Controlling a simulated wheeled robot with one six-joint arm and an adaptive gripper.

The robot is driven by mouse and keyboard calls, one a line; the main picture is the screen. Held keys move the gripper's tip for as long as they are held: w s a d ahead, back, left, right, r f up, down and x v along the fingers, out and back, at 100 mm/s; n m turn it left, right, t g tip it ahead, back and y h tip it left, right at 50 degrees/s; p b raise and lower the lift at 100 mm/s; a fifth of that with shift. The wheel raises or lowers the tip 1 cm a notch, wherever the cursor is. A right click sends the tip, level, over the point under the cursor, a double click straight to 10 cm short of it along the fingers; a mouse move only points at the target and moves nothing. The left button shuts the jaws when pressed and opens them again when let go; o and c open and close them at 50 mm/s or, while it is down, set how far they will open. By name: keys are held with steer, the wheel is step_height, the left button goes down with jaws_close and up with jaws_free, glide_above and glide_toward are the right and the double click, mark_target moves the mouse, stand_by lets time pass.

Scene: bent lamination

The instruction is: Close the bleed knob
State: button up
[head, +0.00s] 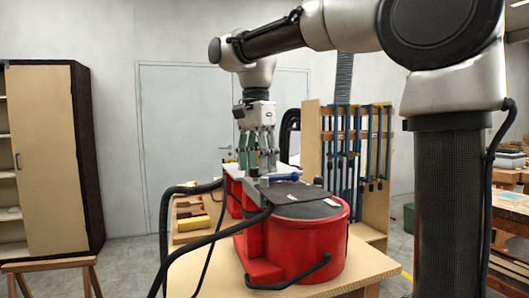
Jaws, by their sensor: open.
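My gripper (258,162) points down over the red machine (310,245) on the table. Its fingers are apart, with nothing seen held between them. The fingertips are close to the machine's grey top plate; I cannot tell whether they touch anything. A blue handle-like part (288,177) sticks out to the right, just beside the fingertips. I cannot make out the bleed knob for certain; it is small in this view or hidden by the fingers.
The machine stands on a light wooden table (205,272). A black hose (164,225) loops at its left, and a black pad (290,191) lies on top. A clamp rack (318,150) stands behind right.

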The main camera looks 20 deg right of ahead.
step_height(320, 180, up, 12)
stand_by(0.4)
steer(key=shift+d, duration=0.1)
